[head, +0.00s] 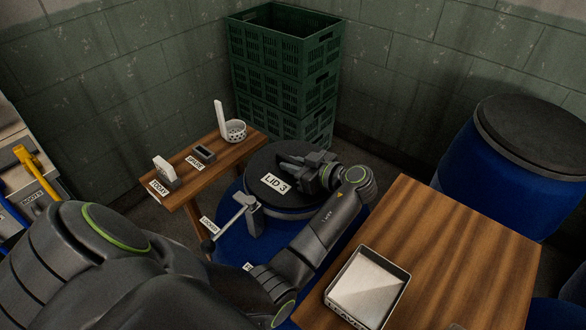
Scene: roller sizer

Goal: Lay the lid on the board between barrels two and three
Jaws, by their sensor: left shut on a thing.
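The lid (262,163) is a dark round disc with a white "LID 3" label. It sits at or just above the top of a blue barrel (241,241) in the middle; I cannot tell whether they touch. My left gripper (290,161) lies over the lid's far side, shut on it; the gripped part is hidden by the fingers. A brown wooden board (460,240) is at the right, beside this barrel. Another blue barrel (490,170) with a dark lid stands behind it. My right gripper is not in view.
A grey lever clamp (253,215) stands at the barrel's near left edge. A narrow wooden shelf (215,168) holds small items. Green crates (285,85) are stacked behind.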

